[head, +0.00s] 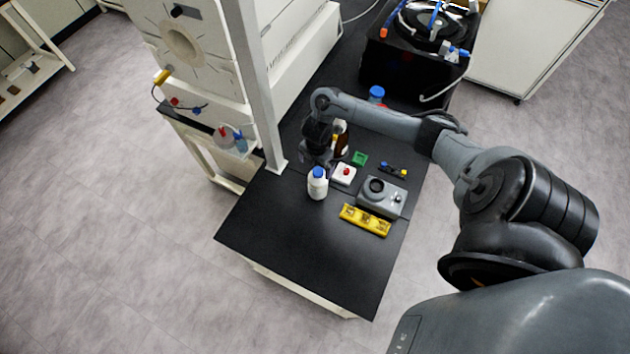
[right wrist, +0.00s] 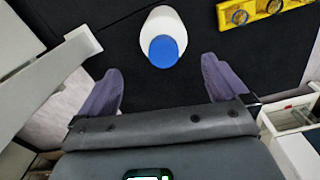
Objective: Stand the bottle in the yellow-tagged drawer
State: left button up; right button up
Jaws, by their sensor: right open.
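A white bottle with a blue cap (head: 317,184) stands upright on the black bench top. In the right wrist view its blue cap (right wrist: 163,51) lies just beyond the fingertips, about midway between them. My right gripper (head: 319,160) is open and empty, beside the bottle on its far side in the head view; the two fingers also show in the right wrist view (right wrist: 160,68). No drawer with a yellow tag can be made out for certain. My left gripper is not in view.
A yellow level (head: 365,220), a grey device (head: 381,197), a white box with a red button (head: 343,174) and a green block (head: 360,158) lie right of the bottle. A brown bottle (head: 342,145) is behind. A pale post (head: 256,85) rises at left. The front bench top is clear.

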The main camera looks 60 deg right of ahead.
aim_at(319, 171)
jog(key=f, duration=0.2)
jog(key=f+b, duration=0.1)
jog(key=f, duration=0.1)
jog(key=shift+s+d+f, duration=0.1)
jog(key=shift+s+d, duration=0.2)
jog(key=shift+s, duration=0.05)
jog(key=shift+f, duration=3.05)
jog(key=shift+c, duration=0.5)
jog(key=shift+w, duration=0.1)
jog(key=c, duration=1.4)
jog(key=shift+r, duration=0.1)
